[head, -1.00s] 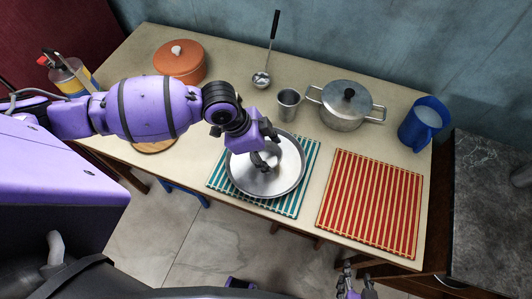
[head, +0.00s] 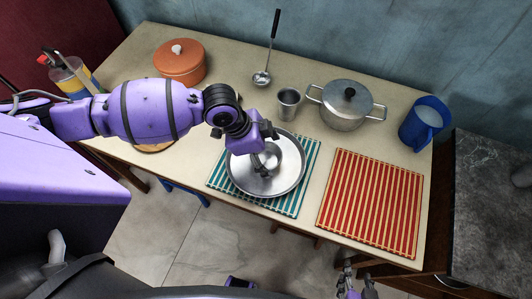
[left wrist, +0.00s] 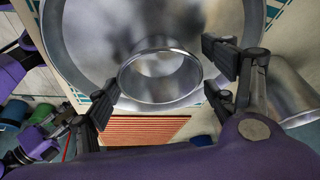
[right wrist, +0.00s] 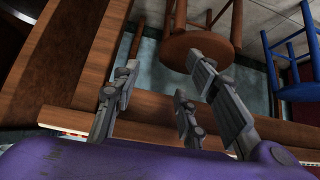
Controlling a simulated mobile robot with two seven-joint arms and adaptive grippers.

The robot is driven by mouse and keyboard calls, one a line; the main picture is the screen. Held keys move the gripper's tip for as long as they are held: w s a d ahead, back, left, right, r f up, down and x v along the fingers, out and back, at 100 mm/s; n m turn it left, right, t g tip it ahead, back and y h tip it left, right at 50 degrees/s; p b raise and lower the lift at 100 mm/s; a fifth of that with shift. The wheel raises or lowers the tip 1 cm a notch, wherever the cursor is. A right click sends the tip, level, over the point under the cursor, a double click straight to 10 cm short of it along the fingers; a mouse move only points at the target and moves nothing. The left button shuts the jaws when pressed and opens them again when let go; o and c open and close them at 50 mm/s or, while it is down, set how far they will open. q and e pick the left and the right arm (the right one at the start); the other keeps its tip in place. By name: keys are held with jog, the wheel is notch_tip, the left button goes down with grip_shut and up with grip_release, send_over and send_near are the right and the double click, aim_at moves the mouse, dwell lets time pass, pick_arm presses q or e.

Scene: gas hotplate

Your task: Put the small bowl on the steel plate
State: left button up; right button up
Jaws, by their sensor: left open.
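The small steel bowl (head: 292,160) sits inside the round steel plate (head: 264,190), which lies on the teal striped mat. In the left wrist view the bowl (left wrist: 160,75) shows its round rim, with the plate (left wrist: 80,40) around and beneath it. My left gripper (head: 262,156) is over the plate at the bowl. In the left wrist view its fingers (left wrist: 161,84) are open, one side left of the bowl and the other right. My right gripper (right wrist: 160,86) is open and empty, low by the table's front edge; it shows at the bottom of the head view (head: 357,286).
A steel cup (head: 288,101) stands just behind the plate. The red striped mat (head: 370,205) is bare.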

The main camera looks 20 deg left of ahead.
pick_arm(q)
jog(key=v, duration=1.2)
jog(key=shift+p, duration=0.4)
pick_arm(e)
jog(key=shift+a+r, duration=0.15)
jog(key=shift+r, duration=0.2)
pick_arm(q)
jog(key=shift+a, duration=0.1)
pick_arm(e)
jog(key=shift+w+r, duration=0.1)
jog(key=shift+w, duration=0.4)
jog(key=shift+s, duration=0.1)
